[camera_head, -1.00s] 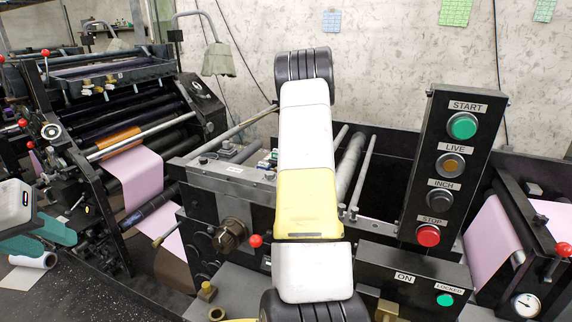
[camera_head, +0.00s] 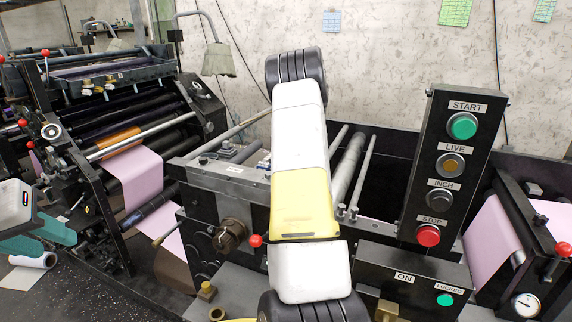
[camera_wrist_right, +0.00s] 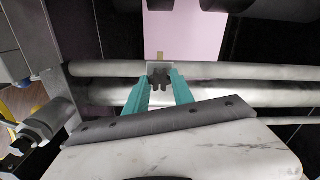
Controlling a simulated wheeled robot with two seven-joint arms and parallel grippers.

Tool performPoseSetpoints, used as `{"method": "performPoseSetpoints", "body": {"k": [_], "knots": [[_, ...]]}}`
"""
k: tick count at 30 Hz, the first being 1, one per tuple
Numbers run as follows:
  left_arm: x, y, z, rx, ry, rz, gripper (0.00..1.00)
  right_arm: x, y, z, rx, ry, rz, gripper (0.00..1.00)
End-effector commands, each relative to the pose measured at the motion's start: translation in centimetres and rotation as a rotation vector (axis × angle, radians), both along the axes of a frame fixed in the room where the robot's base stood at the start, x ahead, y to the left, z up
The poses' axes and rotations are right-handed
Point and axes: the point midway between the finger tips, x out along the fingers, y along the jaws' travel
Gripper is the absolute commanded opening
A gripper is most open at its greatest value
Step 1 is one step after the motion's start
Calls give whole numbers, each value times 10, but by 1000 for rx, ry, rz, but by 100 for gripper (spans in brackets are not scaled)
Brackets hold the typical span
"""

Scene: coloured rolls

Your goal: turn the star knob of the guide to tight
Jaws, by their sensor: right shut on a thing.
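The star knob (camera_wrist_right: 159,79), dark and lobed, sits on a small grey guide block (camera_wrist_right: 154,66) on a metal bar in the right wrist view. My right gripper (camera_wrist_right: 160,82) has its teal fingers on either side of the knob and is shut on it. The knob's pointer or markings cannot be read. In the head view the knob and right gripper cannot be made out; my right arm stands in front of the machine. My left gripper (camera_head: 40,234) is at the left edge of the head view, with its teal fingers apart and empty.
A pink web (camera_wrist_right: 185,32) runs beyond the bar. A white roll (camera_head: 36,261) lies below my left gripper.

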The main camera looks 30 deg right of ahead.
Motion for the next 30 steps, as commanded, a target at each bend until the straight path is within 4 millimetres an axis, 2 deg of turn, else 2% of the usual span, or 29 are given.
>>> {"method": "performPoseSetpoints", "body": {"k": [7, 8, 10, 11, 22, 30], "knots": [[0, 0, 0, 0, 0, 0, 36, 0, 1, 0, 1, 0, -1, 0], [0, 0, 0, 0, 0, 0, 36, 0, 1, 0, 1, 0, -1, 35], [0, 0, 0, 0, 0, 0, 36, 0, 1, 0, 1, 0, 0, 49], [0, 0, 0, 0, 0, 0, 36, 0, 1, 0, 1, 0, 0, 51], [0, 0, 0, 0, 0, 0, 36, 0, 0, 5, 0, -1, 1, 51], [0, 0, 0, 0, 0, 0, 36, 1, 0, 49, -1, -3, 2, 51]]}}
